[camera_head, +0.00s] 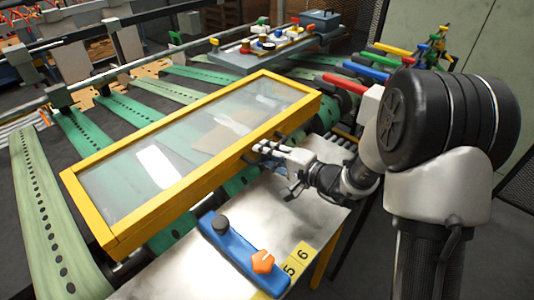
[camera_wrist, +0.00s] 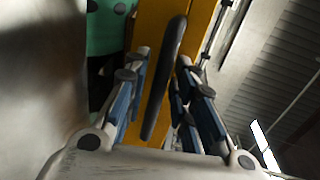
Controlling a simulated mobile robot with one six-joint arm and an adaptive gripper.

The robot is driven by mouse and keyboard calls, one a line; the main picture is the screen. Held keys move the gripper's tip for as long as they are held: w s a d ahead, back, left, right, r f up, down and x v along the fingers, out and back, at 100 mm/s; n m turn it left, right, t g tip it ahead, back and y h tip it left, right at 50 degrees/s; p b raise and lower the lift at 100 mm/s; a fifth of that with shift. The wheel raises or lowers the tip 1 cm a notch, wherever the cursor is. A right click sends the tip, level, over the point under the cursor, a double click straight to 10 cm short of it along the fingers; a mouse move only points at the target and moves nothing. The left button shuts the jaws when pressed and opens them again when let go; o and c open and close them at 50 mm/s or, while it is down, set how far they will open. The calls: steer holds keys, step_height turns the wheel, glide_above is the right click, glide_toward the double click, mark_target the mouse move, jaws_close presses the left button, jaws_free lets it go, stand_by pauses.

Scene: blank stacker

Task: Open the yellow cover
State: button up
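The yellow cover (camera_head: 190,185) is a long yellow frame with a clear window, lying down over the green belts in the head view. My gripper (camera_head: 258,153) is at the cover's front edge, towards its right end. In the wrist view the cover's yellow edge (camera_wrist: 150,28) carries a black bar handle (camera_wrist: 166,75). The fingers of my gripper (camera_wrist: 162,82) stand on either side of the handle, with a gap showing on both sides. The gripper is open around the handle. In the head view the handle is mostly hidden by the fingers.
A metal table (camera_head: 185,262) lies below the gripper. On it is a blue control box (camera_head: 240,255) with a black knob and an orange knob. Red, blue and green bars (camera_head: 365,72) stand right of the cover. A grey tray (camera_head: 255,60) with coloured parts lies behind it.

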jaws_close()
steer(key=shift+r, duration=0.1)
stand_by(0.4)
